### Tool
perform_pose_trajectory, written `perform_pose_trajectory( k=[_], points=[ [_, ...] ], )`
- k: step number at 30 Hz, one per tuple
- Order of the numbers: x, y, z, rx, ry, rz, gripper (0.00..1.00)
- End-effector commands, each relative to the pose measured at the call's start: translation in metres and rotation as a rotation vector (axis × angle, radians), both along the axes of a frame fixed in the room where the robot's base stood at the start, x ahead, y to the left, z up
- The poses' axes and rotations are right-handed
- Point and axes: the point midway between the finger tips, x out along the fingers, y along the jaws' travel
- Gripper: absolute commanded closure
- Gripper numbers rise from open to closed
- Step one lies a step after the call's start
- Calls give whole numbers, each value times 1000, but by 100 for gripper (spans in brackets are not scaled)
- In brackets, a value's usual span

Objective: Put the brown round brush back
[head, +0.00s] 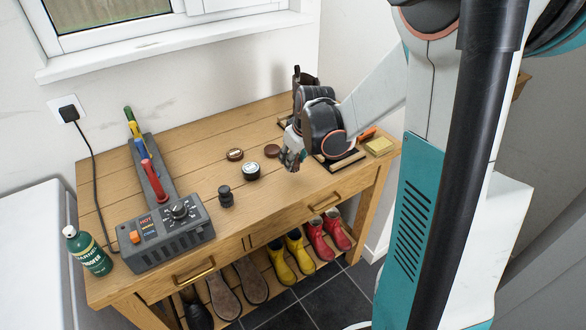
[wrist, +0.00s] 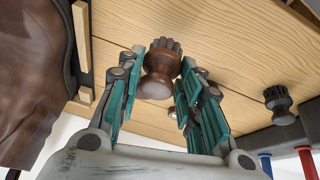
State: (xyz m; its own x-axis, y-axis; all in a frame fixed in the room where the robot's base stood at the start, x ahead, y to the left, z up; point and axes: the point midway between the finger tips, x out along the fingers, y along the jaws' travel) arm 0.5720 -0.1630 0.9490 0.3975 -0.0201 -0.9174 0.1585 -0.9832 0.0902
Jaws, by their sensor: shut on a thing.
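In the wrist view my gripper (wrist: 158,88) is shut on the brown round brush (wrist: 157,84), with a teal-padded finger on each side. The brush has a turned brown knob and dark bristles, and the knob points toward the wrist camera. In the head view I cannot make the brush out behind the fingers. A black round brush (head: 225,195) stands on the table, apart from my gripper; it also shows at the right of the wrist view (wrist: 278,100).
Brown tins (head: 235,154), a brown disc (head: 272,151) and a black tin (head: 252,171) lie left of my gripper. A grey heater unit (head: 166,235), a green bottle (head: 87,250) and a brown boot (wrist: 35,75) stand around.

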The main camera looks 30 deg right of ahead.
Motion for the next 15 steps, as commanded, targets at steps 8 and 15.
perform_pose_trajectory(
  k=[8, 15],
  points=[
    [0, 0, -38, 0, 0, 0, 93],
    [0, 0, -37, 0, 0, 0, 93]
  ],
)
